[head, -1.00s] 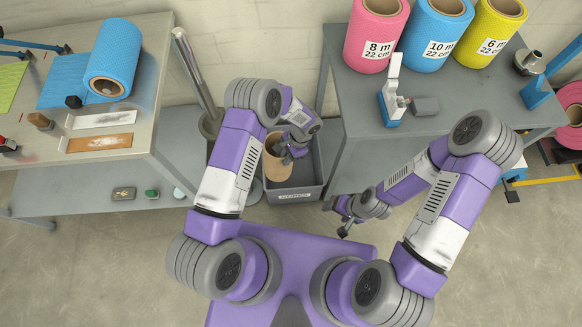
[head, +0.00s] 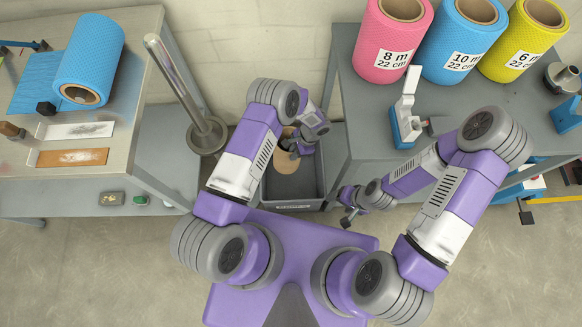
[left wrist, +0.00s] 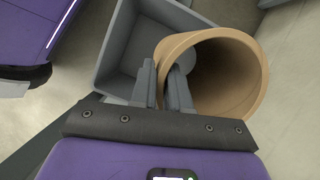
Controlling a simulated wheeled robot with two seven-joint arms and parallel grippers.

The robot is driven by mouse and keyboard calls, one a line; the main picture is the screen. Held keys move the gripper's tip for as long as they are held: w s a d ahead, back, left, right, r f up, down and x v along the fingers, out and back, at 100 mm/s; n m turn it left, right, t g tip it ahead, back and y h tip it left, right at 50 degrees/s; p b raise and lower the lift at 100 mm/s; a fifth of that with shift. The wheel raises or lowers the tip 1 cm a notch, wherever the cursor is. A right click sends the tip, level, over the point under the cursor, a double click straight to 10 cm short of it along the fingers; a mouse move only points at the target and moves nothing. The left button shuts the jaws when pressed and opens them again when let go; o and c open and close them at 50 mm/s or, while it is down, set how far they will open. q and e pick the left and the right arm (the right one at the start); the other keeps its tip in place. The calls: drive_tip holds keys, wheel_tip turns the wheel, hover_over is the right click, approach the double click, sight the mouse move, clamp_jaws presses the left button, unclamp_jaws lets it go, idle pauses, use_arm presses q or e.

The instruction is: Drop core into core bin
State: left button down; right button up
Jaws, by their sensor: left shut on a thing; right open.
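The core, a hollow brown cardboard tube (head: 286,162), is held by my left gripper (head: 296,150) over the core bin. In the left wrist view the core (left wrist: 245,85) has its open end facing the camera. There the fingers of my left gripper (left wrist: 163,85) are shut on its wall, one inside and one outside. The core bin, a grey open box (head: 307,190), stands on the floor between the tables; the left wrist view shows its wall (left wrist: 112,48) beside and beyond the core. My right gripper (head: 347,220) is open and empty, right of the bin.
The left table (head: 140,100) carries a blue roll (head: 88,60). A metal post on a round base (head: 207,135) stands left of the bin. The right table (head: 365,135) carries pink (head: 392,40), blue (head: 463,40) and yellow (head: 522,40) rolls.

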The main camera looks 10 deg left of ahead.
use_arm(q)
wheel_tip(320, 180, down, 6)
drive_tip(key=b, duration=0.3)
drive_tip(key=shift+r, duration=0.25)
drive_tip(key=c, duration=1)
unclamp_jaws()
drive_tip(key=shift+c, duration=0.2)
drive_tip(key=p+v, duration=0.2)
drive_tip(key=v, duration=0.5)
drive_tip(key=shift+r, duration=0.3)
